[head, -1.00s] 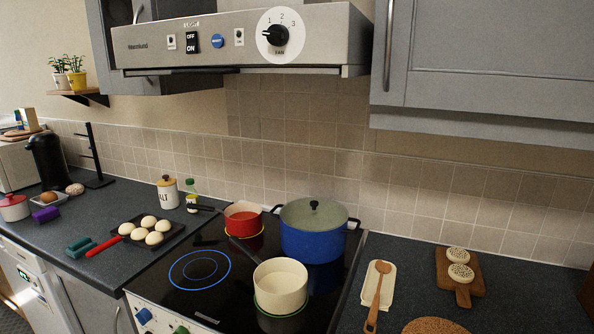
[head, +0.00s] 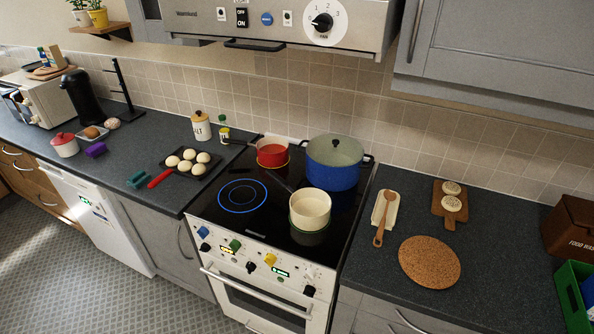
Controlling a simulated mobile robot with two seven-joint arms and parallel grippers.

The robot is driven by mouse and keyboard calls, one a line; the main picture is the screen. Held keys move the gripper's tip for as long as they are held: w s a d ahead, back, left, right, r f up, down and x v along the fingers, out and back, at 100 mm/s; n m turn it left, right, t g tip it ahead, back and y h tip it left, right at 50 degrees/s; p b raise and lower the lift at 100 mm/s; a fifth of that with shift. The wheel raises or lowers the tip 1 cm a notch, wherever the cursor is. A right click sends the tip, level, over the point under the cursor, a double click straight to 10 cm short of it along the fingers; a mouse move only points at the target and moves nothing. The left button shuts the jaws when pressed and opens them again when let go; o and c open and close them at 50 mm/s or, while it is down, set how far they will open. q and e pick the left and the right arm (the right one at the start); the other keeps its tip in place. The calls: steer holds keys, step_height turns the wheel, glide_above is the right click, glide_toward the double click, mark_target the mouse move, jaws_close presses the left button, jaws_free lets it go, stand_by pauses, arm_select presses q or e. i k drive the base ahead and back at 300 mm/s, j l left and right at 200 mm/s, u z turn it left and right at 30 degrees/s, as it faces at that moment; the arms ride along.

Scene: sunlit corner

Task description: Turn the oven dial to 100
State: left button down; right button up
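The white oven (head: 262,304) stands in the middle of the head view, with its control panel below the black hob (head: 262,219). The panel carries several dials: a blue one (head: 203,232), a green one (head: 235,245), a yellow one (head: 270,259) and black ones, including one near the middle (head: 251,267) and one at the right end (head: 309,291). Small lit displays sit between them. The dial markings are too small to read. Neither of my grippers is in view.
A blue pot (head: 333,175), a red pan (head: 272,154) and a cream pot (head: 310,208) stand on the hob. The oven handle (head: 255,293) sticks out below the panel. The range hood (head: 280,27) hangs above. The floor (head: 95,290) at front left is clear.

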mark_target(205, 248)
steer(key=k+j+z, duration=0.2)
steer(key=k+j, duration=0.6)
